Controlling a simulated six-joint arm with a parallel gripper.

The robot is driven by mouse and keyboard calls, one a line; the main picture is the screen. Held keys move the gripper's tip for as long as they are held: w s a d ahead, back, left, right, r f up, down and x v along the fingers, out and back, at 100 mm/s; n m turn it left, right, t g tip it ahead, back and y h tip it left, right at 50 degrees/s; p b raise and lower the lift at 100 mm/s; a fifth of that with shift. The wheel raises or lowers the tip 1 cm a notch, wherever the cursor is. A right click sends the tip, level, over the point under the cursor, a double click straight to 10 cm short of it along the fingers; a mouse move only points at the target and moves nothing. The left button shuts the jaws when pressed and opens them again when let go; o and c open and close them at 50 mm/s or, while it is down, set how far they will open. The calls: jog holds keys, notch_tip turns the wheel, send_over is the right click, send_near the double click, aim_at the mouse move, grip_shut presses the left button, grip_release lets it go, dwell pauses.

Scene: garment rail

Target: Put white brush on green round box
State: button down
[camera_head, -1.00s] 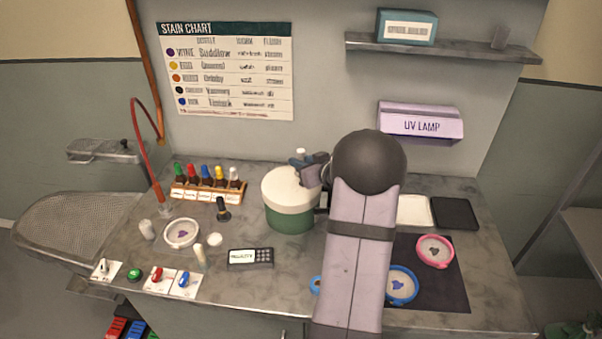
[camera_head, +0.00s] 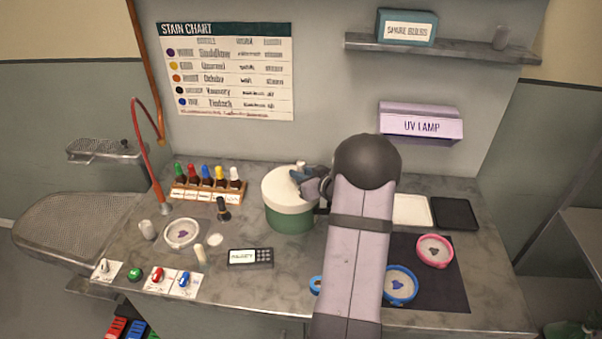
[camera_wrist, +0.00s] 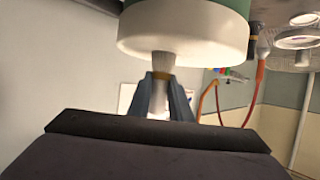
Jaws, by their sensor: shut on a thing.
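The green round box (camera_head: 290,222) stands on the counter with a wide white lid (camera_head: 283,188). Its lid (camera_wrist: 185,35) also fills the top of the wrist view, which looks upside down. My gripper (camera_head: 302,178) is over the right part of the lid, shut on the white brush (camera_head: 300,164). In the wrist view the brush's handle (camera_wrist: 159,101) is between the two dark fingers, with its bristles (camera_wrist: 163,64) toward the lid. The bristles meet the lid in the picture; I cannot tell whether they touch it. My gripper hides part of the brush in the head view.
A rack of several dropper bottles (camera_head: 208,190) stands left of the box. A dark bottle (camera_head: 223,209), a handheld meter (camera_head: 250,257) and a white dish (camera_head: 182,233) are in front of it. A white tray (camera_head: 411,210) and a dark mat (camera_head: 447,285) lie to the right.

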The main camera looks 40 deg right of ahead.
jog(key=c, duration=1.6)
grip_release()
jog(key=shift+r, duration=0.25)
jog(key=shift+s, duration=0.25)
jog(key=b+v, duration=0.1)
jog(key=v, duration=1)
jog(key=shift+s+r, duration=0.15)
jog(key=shift+s, duration=0.05)
jog(key=shift+w+a, duration=0.1)
